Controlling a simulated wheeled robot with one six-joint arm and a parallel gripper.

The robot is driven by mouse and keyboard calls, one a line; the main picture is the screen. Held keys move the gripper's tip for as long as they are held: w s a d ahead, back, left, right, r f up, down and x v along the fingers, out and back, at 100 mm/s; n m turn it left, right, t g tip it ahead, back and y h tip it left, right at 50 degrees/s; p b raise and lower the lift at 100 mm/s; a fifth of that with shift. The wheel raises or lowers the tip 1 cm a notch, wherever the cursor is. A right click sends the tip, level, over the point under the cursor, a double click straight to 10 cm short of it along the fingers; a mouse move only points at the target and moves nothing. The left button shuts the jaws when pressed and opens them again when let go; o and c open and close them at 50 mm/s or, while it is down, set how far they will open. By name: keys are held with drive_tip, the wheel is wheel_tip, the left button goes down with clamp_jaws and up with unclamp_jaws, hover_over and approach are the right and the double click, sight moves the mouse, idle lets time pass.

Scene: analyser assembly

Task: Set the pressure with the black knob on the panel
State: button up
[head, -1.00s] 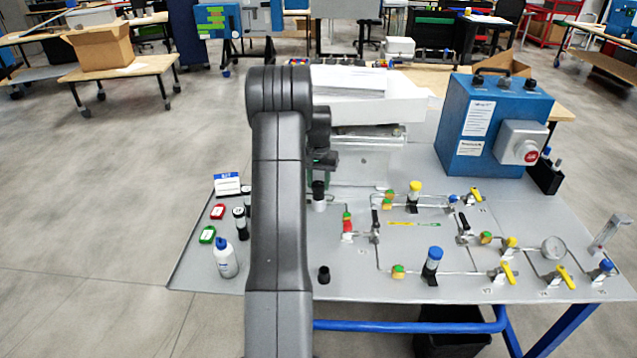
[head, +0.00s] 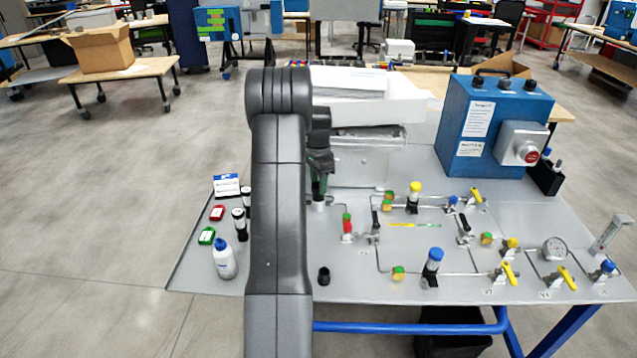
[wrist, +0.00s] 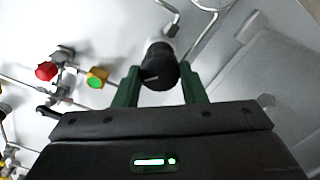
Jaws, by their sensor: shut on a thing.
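The black knob (wrist: 160,72) shows in the wrist view on top of a pale round body, with a light mark on its black face. My gripper (wrist: 161,84) has one green finger on each side of it and is shut on it. In the head view my gripper (head: 319,188) points down at the panel (head: 350,275), left of the red-topped valve. There the fingers hide the black knob, and only its silver base (head: 318,206) shows below them. My arm covers part of the panel's left side.
A red and green valve (head: 347,224) stands just right of my gripper, with black-handled valves and thin pipes beyond. A white-and-grey machine (head: 365,160) stands close behind. A pressure gauge (head: 554,249) is far right. A small black cap (head: 324,275) sits at the front.

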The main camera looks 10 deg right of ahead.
sight(318, 185)
drive_tip(key=shift+r+m, duration=0.1)
drive_tip(key=shift+m, duration=0.3)
drive_tip(key=o, duration=1)
wheel_tip(318, 185, up, 14)
drive_tip(key=shift+f+b, duration=0.15)
drive_tip(key=shift+b, duration=0.3)
drive_tip(key=shift+f, duration=0.1)
wheel_tip(318, 185, down, 14)
drive_tip(key=shift+r+p, duration=0.1)
drive_tip(key=shift+p, duration=0.35)
